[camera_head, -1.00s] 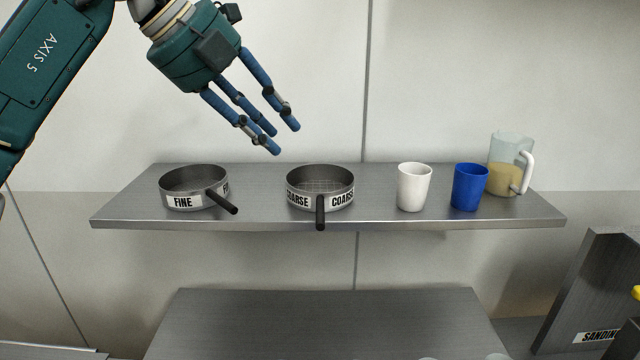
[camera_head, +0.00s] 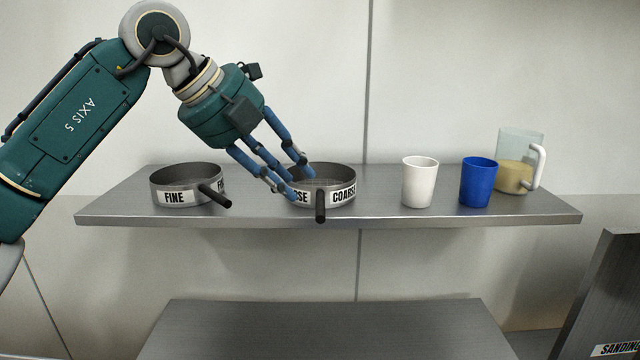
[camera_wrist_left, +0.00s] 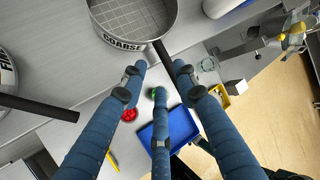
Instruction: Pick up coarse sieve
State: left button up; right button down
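The coarse sieve (camera_head: 341,192) is a round metal pan with a mesh bottom, a COARSE label and a dark handle pointing toward the front of the shelf. It stands on the metal shelf (camera_head: 260,215). My left gripper (camera_head: 298,180) is open, its blue fingers reaching down at the sieve's left side and covering part of its rim and label. In the left wrist view the sieve (camera_wrist_left: 125,42) and its handle lie just beyond the spread fingertips (camera_wrist_left: 155,75). I cannot tell whether a finger touches it. My right gripper is not in view.
The fine sieve (camera_head: 172,196) stands to the left on the shelf, its handle angled toward the coarse one. A white cup (camera_head: 419,182), a blue cup (camera_head: 477,183) and a jug (camera_head: 516,177) stand to the right. A lower metal surface (camera_head: 320,330) is below.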

aim_at(313, 197)
pick_arm(q)
jog(key=p+x, duration=0.1)
jog(key=x, duration=0.1)
jog(key=p+x, duration=0.1)
jog(key=x, duration=0.1)
jog(key=p+x, duration=0.1)
jog(key=shift+s+d+f, duration=0.15)
jog(key=shift+d+f, duration=0.15)
jog(key=shift+d, duration=0.15)
jog(key=shift+w+d+f, duration=0.25)
jog(key=shift+f, duration=0.2)
jog(key=shift+a, duration=0.1)
grip_shut()
jog(key=shift+r, duration=0.15)
